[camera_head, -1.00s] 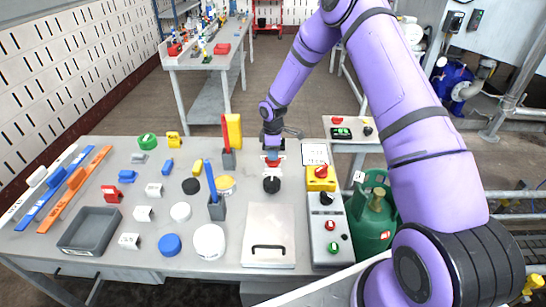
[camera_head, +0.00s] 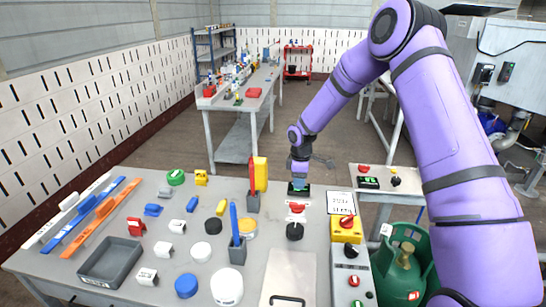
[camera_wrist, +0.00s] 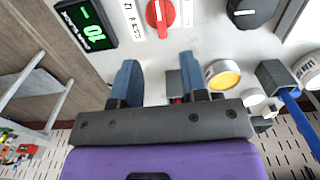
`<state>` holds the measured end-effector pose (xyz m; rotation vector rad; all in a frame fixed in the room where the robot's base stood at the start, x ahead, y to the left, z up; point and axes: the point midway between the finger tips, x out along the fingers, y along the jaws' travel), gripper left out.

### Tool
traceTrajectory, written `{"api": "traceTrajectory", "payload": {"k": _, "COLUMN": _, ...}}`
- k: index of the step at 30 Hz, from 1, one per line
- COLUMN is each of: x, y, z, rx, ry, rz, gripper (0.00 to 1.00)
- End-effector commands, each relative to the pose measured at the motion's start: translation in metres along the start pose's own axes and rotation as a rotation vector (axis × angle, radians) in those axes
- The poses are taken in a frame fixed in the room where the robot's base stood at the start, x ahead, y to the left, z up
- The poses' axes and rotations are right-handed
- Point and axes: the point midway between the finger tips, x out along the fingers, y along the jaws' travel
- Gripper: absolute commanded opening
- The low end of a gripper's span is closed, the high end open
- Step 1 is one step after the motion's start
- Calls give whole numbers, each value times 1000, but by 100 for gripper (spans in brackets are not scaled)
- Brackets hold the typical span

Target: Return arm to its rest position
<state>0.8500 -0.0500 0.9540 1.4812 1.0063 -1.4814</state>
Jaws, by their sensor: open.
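My purple arm reaches from the right side of the head view over the far part of the table. My gripper (camera_head: 299,182) is at the back edge of the grey table (camera_head: 150,205), above a small dark device with a green face (camera_head: 298,190). In the wrist view my gripper (camera_wrist: 158,75) shows two blue fingers spread apart with nothing held between them. The green display (camera_wrist: 85,22) appears at upper left there, apart from the fingers. A red knob (camera_wrist: 160,15) and a black knob (camera_wrist: 252,10) lie beyond the fingertips.
A control box with a yellow top (camera_head: 346,232) and a green gas cylinder (camera_head: 403,262) stand to the right. A blue upright (camera_head: 234,222) and a red upright (camera_head: 251,175) rise left of my gripper. A grey tray (camera_head: 110,262) is at front left.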

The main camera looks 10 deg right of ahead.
Motion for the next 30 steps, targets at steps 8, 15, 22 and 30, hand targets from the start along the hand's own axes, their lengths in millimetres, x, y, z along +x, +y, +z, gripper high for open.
{"api": "traceTrajectory", "payload": {"k": 8, "x": -39, "y": -6, "z": 6, "rx": 49, "ry": -13, "rz": 33, "gripper": 40}}
{"api": "traceTrajectory", "payload": {"k": 15, "x": -118, "y": -31, "z": 21, "rx": 177, "ry": -29, "rz": 98, "gripper": 40}}
{"api": "traceTrajectory", "payload": {"k": 22, "x": -187, "y": -65, "z": 39, "rx": 311, "ry": -26, "rz": 158, "gripper": 40}}
{"api": "traceTrajectory", "payload": {"k": 30, "x": -255, "y": -115, "z": 62, "rx": 475, "ry": 2, "rz": 223, "gripper": 40}}
